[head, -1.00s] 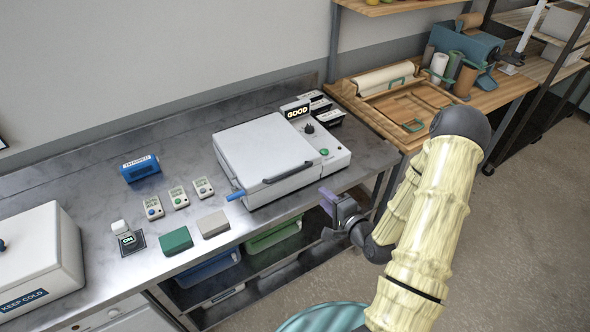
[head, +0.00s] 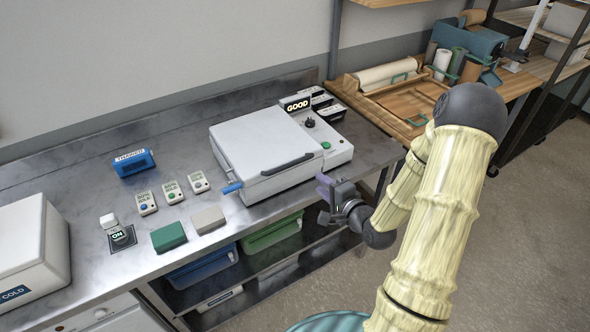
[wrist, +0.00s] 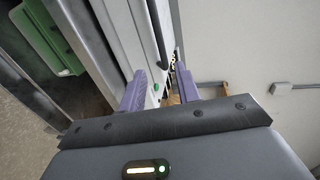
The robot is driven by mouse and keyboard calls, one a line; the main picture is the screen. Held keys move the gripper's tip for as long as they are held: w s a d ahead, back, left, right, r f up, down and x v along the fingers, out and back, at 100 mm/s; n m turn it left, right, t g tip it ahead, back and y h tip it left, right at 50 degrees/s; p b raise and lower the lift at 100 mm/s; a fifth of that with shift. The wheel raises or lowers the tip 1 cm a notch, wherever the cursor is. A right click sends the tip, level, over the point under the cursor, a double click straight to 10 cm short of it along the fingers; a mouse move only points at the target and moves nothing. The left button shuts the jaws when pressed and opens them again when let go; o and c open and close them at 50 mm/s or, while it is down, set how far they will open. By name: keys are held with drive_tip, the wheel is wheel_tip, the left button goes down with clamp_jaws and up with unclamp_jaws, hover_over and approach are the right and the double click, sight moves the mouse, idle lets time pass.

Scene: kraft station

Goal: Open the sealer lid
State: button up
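The sealer (head: 262,150) is a white box on the steel bench, its lid down flat. A dark bar handle (head: 287,165) runs along the lid's front edge. A blue lever (head: 232,187) sticks out at its front left corner. My gripper (head: 322,186) is in front of the sealer's right front corner, apart from the handle. In the wrist view my gripper's two purple fingers (wrist: 158,92) are spread with nothing seen between them. The dark handle (wrist: 158,32) shows beyond them, and a green button (wrist: 156,87) shows near the left finger.
Several small devices and a green block (head: 168,237) lie on the bench to the left. A white KEEP COLD box (head: 30,245) stands far left. Green and blue bins (head: 203,267) sit below the bench.

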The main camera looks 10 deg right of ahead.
sight(296, 164)
drive_tip(key=shift+w+a+f+b, duration=0.15)
drive_tip(key=shift+w+f+b, duration=0.1)
drive_tip(key=shift+b, duration=0.55)
drive_tip(key=x, duration=0.9)
drive_tip(key=b+x, duration=0.1)
drive_tip(key=x, duration=0.4)
drive_tip(key=shift+w+a+r, duration=0.1)
drive_tip(key=shift+w+r, duration=0.15)
clamp_jaws()
